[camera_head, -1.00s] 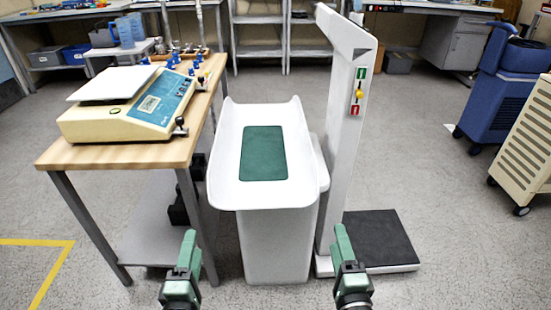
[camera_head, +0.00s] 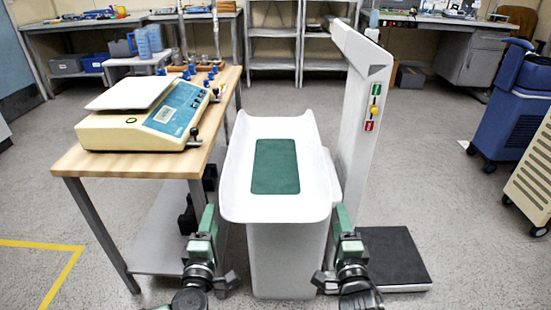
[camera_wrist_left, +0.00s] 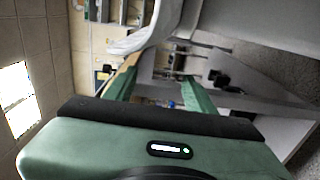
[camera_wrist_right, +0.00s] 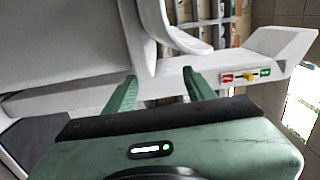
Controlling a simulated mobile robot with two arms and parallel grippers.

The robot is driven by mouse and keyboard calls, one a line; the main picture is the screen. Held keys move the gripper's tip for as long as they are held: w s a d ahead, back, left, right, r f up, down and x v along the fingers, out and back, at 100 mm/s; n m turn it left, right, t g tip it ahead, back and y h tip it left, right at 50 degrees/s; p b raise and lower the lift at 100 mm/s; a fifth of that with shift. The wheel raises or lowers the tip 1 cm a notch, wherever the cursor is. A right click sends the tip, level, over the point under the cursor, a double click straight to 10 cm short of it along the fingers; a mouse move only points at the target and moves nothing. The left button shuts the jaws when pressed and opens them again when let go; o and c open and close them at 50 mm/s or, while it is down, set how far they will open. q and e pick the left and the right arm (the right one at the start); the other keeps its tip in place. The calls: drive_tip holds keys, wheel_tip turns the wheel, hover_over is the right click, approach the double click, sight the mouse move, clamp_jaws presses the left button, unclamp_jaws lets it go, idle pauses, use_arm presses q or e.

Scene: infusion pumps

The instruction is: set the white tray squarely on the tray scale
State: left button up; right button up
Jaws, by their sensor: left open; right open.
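A large white tray (camera_head: 233,190) with raised, flared sides and a green pad (camera_head: 276,166) stands in the middle of the head view. A white pedestal-like body (camera_head: 285,262) is under it; I cannot tell whether they are separate pieces. A beige scale (camera_head: 105,137) with a flat white plate (camera_head: 132,89) stands on the table at left. My left gripper (camera_head: 207,217) is open and empty, low beside the tray's near left corner. My right gripper (camera_head: 342,217) is open and empty by its near right corner. Contact with the tray cannot be made out.
A wooden-topped table (camera_head: 85,164) stands close on the left. A tall white column (camera_head: 355,140) with a black floor platform (camera_head: 392,257) stands close on the right. A blue cart (camera_head: 507,110) is further right.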

use_arm(q)
drive_tip(key=shift+w+d, duration=0.4)
drive_tip(key=shift+w, duration=0.2)
drive_tip(key=shift+w+d, duration=0.35)
drive_tip(key=shift+w, duration=0.2)
use_arm(e)
drive_tip(key=shift+w+a, duration=0.4)
drive_tip(key=shift+w, duration=0.2)
drive_tip(key=shift+w+a, duration=0.35)
drive_tip(key=shift+w, duration=0.2)
use_arm(q)
drive_tip(key=shift+d, duration=0.1)
use_arm(e)
drive_tip(key=shift+a, duration=0.1)
